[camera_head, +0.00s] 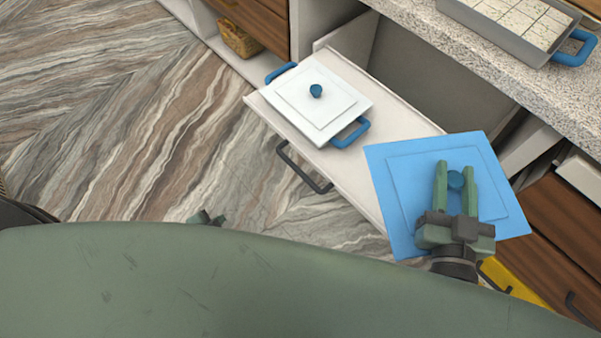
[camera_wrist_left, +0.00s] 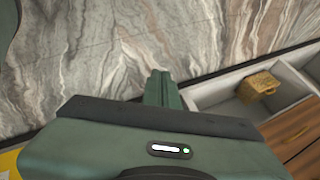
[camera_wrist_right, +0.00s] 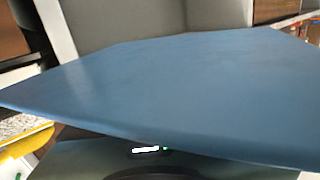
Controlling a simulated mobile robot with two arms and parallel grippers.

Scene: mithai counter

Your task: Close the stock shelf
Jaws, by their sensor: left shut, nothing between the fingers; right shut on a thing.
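The stock shelf (camera_head: 395,128) is a white pull-out shelf with a dark bar handle (camera_head: 303,167) on its front. It stands pulled out of the counter. A white square lidded dish (camera_head: 345,97) with blue handles and a blue knob sits on it. My right gripper (camera_head: 455,180) is shut on the blue knob of a blue square lid (camera_head: 395,190), held over the shelf's right end. The lid fills much of the right wrist view (camera_wrist_right: 170,90). My left gripper (camera_head: 207,217) is shut and empty, over the floor, mostly hidden behind my body; its fingers show in the left wrist view (camera_wrist_left: 161,88).
A granite counter (camera_head: 440,40) runs above the shelf, with a metal tray of sweets (camera_head: 500,45) on it. A wicker basket (camera_head: 238,40) stands in an opening at upper left. Wooden drawers (camera_head: 560,215) are at right. The marbled floor at left is clear.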

